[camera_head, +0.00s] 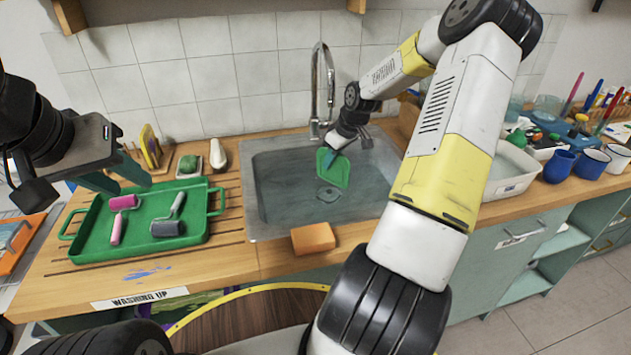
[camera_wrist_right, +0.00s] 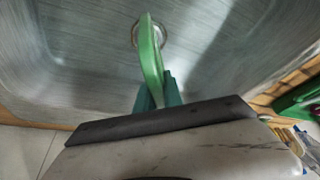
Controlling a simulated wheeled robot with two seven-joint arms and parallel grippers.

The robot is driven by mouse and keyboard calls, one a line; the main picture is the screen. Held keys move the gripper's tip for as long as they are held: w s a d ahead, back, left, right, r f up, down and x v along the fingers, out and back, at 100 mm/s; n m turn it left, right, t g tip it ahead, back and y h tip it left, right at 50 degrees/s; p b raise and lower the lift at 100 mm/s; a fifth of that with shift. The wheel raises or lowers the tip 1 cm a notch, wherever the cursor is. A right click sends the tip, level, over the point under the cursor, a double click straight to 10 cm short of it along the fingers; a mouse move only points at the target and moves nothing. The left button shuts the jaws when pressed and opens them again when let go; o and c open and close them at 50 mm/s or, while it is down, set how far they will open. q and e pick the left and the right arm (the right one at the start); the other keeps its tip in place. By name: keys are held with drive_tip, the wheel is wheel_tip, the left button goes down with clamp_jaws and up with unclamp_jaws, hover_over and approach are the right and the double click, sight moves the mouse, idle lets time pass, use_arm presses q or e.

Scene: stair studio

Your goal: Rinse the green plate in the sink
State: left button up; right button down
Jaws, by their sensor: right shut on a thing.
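The green plate (camera_head: 336,168) is held on edge, tilted, inside the sink (camera_head: 262,205), near the drain and below the tap (camera_head: 322,85). My right gripper (camera_head: 331,156) is shut on the plate's near edge. In the right wrist view the plate (camera_wrist_right: 149,55) shows nearly edge-on between the teal fingers (camera_wrist_right: 158,95), in front of the round drain. Whether water runs from the tap is hard to tell. My left gripper (camera_head: 122,178) hangs above the green tray at the left, its teal fingers apart and nothing between them.
The green tray (camera_head: 85,243) with paint rollers lies on the wooden counter left of the sink. An orange sponge (camera_head: 313,238) lies at the sink's front edge. A white basin (camera_head: 508,175) and blue mugs (camera_head: 559,166) stand to the right.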

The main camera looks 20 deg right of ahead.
drive_tip(key=shift+r, duration=4.25)
drive_tip(key=shift+r, duration=2)
drive_tip(key=shift+a, duration=0.1)
